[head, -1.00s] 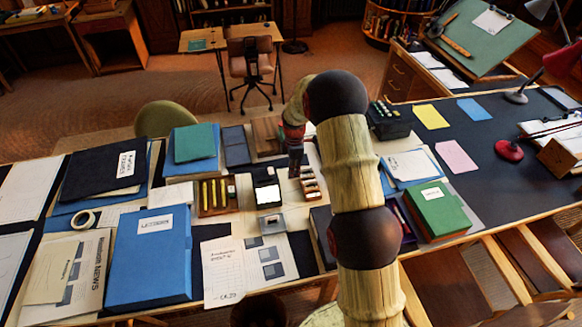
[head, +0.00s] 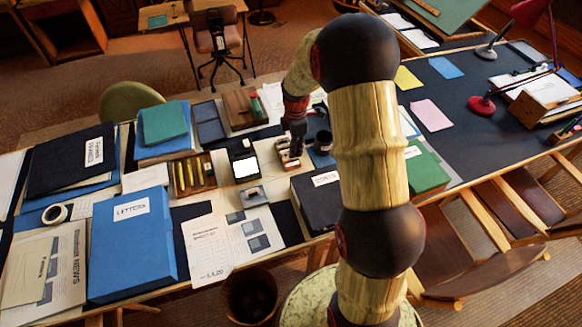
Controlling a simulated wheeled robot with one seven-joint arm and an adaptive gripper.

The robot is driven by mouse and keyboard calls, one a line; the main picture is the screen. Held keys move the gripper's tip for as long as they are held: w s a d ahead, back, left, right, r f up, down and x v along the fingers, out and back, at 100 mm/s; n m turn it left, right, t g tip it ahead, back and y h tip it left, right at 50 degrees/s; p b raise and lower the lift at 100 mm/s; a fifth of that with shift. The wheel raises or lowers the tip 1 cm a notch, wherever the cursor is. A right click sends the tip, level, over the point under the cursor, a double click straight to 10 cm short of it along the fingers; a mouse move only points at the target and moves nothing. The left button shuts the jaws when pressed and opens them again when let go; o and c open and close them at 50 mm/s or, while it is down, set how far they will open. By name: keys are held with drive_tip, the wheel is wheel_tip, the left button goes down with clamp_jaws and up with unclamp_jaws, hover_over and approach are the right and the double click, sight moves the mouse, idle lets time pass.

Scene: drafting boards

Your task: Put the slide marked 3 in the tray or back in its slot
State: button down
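My gripper (head: 296,146) points down in the head view over a small wooden slotted box (head: 287,161). It is small and dark, so I cannot tell whether its fingers are open or whether they hold anything. I cannot make out a slide marked 3 or any numbers on slides. A brown wooden tray (head: 209,184) with several yellow strips in it lies left of the box. Between them is a black device with a bright white panel (head: 246,168).
A small clear-and-grey block (head: 252,194) lies in front of the panel. A black box file (head: 316,196) and a green box (head: 428,172) stand to the right. A large blue box (head: 130,250) stands front left. My arm hides part of the desk.

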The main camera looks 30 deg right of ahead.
drive_tip(key=s+f, duration=0.2)
drive_tip(key=s, duration=0.2)
drive_tip(key=shift+n, duration=0.4)
drive_tip(key=w+d+f+b, duration=0.1)
drive_tip(key=w+f, duration=0.2)
drive_tip(key=w, duration=0.1)
drive_tip(key=w+d+f+b, duration=0.1)
drive_tip(key=w+f, duration=0.2)
drive_tip(key=w, duration=0.1)
drive_tip(key=w+d+f+b, duration=0.1)
drive_tip(key=w+f, duration=0.2)
drive_tip(key=w, duration=0.1)
drive_tip(key=shift+d+f, duration=0.2)
drive_tip(key=shift+f, duration=0.1)
drive_tip(key=shift+w+f, duration=0.15)
drive_tip(key=shift+w, duration=0.05)
wheel_tip(320, 180, down, 3)
drive_tip(key=shift+w+d+f+b, duration=0.1)
drive_tip(key=shift+f+b, duration=0.05)
drive_tip(key=shift+b, duration=0.6)
